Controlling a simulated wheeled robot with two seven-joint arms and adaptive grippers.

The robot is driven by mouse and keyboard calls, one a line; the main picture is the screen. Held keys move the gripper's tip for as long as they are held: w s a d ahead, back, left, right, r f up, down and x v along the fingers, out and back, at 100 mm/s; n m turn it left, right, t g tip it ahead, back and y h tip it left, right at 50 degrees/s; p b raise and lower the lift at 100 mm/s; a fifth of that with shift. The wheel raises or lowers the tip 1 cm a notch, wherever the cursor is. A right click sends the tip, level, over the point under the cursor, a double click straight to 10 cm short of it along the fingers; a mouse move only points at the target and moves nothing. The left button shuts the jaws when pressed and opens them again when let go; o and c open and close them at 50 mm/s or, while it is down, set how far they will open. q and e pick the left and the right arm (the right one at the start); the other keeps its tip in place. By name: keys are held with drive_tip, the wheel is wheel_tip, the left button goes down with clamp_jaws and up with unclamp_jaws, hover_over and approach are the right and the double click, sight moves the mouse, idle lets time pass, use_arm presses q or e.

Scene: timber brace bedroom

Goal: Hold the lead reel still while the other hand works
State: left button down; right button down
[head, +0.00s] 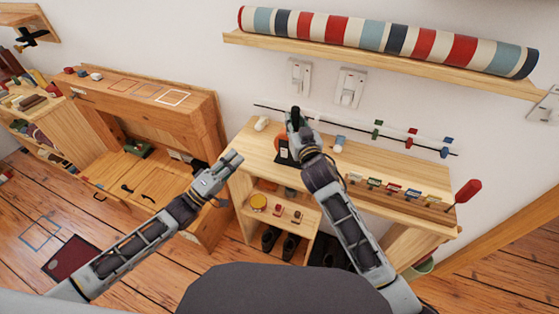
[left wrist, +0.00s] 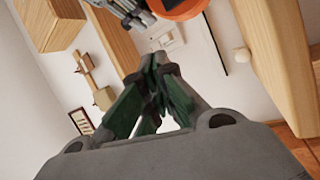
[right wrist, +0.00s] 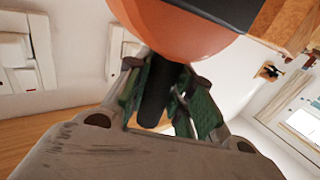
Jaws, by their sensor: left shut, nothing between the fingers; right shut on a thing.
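The lead reel shows in the right wrist view as a rounded orange body (right wrist: 178,36) with a dark part. My right gripper (right wrist: 165,95) is shut on a black bar-like part just below the orange body. In the head view my right gripper (head: 295,117) is over the shelf unit's top, and its arm hides most of the reel. The reel's orange edge (left wrist: 187,10) shows at the top of the left wrist view, beside my right gripper. My left gripper (head: 232,160) is shut and empty, left of the shelf unit; its closed fingertips (left wrist: 152,82) point toward the reel.
The wooden shelf unit (head: 345,155) holds a row of coloured tags (head: 390,188) and a red-handled tool (head: 467,190). A thin rail with coloured clips (head: 411,136) runs along the wall. A striped roll (head: 390,40) lies on the shelf above. A wooden desk (head: 150,95) stands left.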

sight(284, 153)
use_arm(q)
drive_tip(key=s+d+f+n+g+h, duration=0.1)
drive_tip(key=s+d+f+n+g, duration=0.1)
drive_tip(key=n, duration=1.5)
drive_tip(key=s+d+f+n+g+h, duration=0.1)
drive_tip(key=n+g, duration=0.4)
drive_tip(key=n, duration=1.2)
drive_tip(key=shift+s+d+f+h, duration=0.3)
drive_tip(key=shift+s+d+f, duration=0.3)
drive_tip(key=shift+s+f, duration=0.3)
drive_tip(key=shift+w, duration=0.1)
drive_tip(key=shift+w+a+x, duration=0.2)
drive_tip(key=shift+w+x, duration=0.15)
drive_tip(key=shift+x, duration=1.8)
drive_tip(key=shift+w+a+x, duration=0.2)
drive_tip(key=shift+w+x, duration=0.15)
drive_tip(key=shift+x, duration=1.75)
drive_tip(key=shift+w+a+x, duration=0.2)
drive_tip(key=shift+w+x, duration=0.15)
drive_tip(key=shift+x, duration=1.8)
